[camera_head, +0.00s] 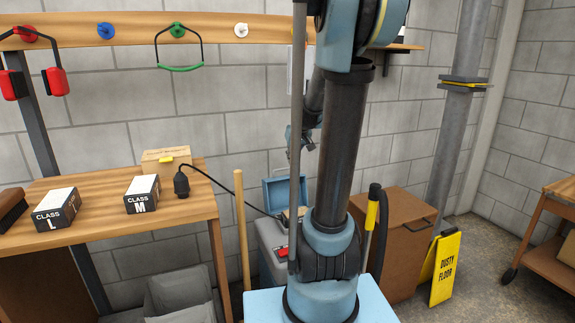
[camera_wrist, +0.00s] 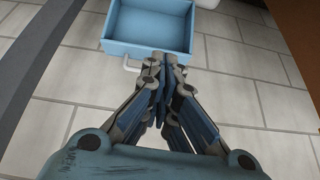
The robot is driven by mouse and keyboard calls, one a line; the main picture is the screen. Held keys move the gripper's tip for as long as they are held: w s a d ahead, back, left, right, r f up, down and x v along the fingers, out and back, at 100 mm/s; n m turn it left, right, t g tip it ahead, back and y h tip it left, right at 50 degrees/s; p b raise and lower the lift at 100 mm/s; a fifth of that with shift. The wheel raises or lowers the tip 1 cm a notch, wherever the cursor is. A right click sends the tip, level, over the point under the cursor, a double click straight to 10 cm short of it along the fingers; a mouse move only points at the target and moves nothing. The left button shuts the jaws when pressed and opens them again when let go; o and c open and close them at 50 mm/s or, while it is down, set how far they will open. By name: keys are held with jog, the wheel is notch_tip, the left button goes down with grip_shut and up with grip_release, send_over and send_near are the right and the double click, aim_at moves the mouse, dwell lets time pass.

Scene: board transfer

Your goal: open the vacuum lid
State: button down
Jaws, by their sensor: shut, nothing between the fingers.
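The vacuum (camera_head: 270,240) stands on the floor by the wall, partly hidden behind my arm, with a red part on its front. Its blue lid (camera_head: 284,190) stands raised at the back, hollow inside facing out. In the wrist view the lid (camera_wrist: 150,28) shows as a shallow blue box at the top, with a pale handle (camera_wrist: 127,64) at its lower left edge. My gripper (camera_wrist: 163,60) is shut and empty, its tips at the lid's lower edge in the picture; I cannot tell if they touch. In the head view my gripper (camera_head: 300,142) is small above the lid, partly hidden.
A wooden bench (camera_head: 100,212) at left carries a CLASS L box (camera_head: 57,209) and a CLASS M box (camera_head: 142,194). A black cable (camera_head: 235,193) runs toward the vacuum. A brown bin (camera_head: 400,240) and yellow DUSTY FLOOR sign (camera_head: 444,268) stand right of my arm.

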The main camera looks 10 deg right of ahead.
jog(key=t, duration=0.1)
send_over(294, 177)
jog(key=w, duration=0.1)
jog(key=f, duration=0.2)
jog(key=x, duration=0.9)
jog(key=shift+w+a, duration=0.3)
jog(key=shift+w, duration=0.15)
jog(key=shift+f, duration=0.1)
jog(key=s+t, duration=0.1)
jog(key=s, duration=0.1)
jog(key=s+d+r+t, duration=0.1)
jog(key=s, duration=0.1)
jog(key=s+r+t, duration=0.1)
jog(key=s, duration=0.1)
jog(key=shift+s+d+r+y, duration=0.1)
jog(key=shift+s+d+y, duration=0.05)
jog(key=shift+s+y, duration=0.2)
jog(key=shift+s+d+r, duration=0.15)
jog(key=shift+s, duration=0.5)
